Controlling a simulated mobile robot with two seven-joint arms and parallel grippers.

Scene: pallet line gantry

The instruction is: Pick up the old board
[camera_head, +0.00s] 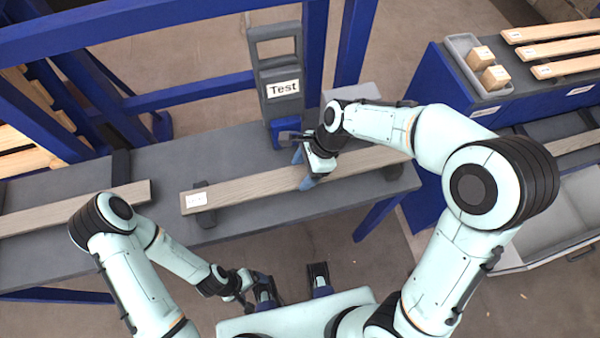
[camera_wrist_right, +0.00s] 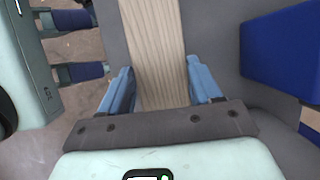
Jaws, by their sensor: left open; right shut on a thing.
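A long light wooden board (camera_head: 250,187) with a small white label at its left end lies across dark supports on the grey line table. I cannot read the label or tell if it is the old board. My right gripper (camera_head: 303,170) is shut on this board near its middle, one blue finger on each long edge. The right wrist view shows the board (camera_wrist_right: 155,45) between the two fingers (camera_wrist_right: 161,88). I cannot tell whether the board is lifted clear of its supports. My left gripper (camera_head: 257,288) is open, low in front of the table, away from the board.
Another board (camera_head: 75,209) lies at the table's left. A grey stand marked "Test" (camera_head: 275,62) rises behind the held board, beside blue gantry posts. At the right, a blue bench carries a grey tray (camera_head: 458,45) with wooden blocks and several boards (camera_head: 555,48). A grey bin (camera_head: 560,215) stands lower right.

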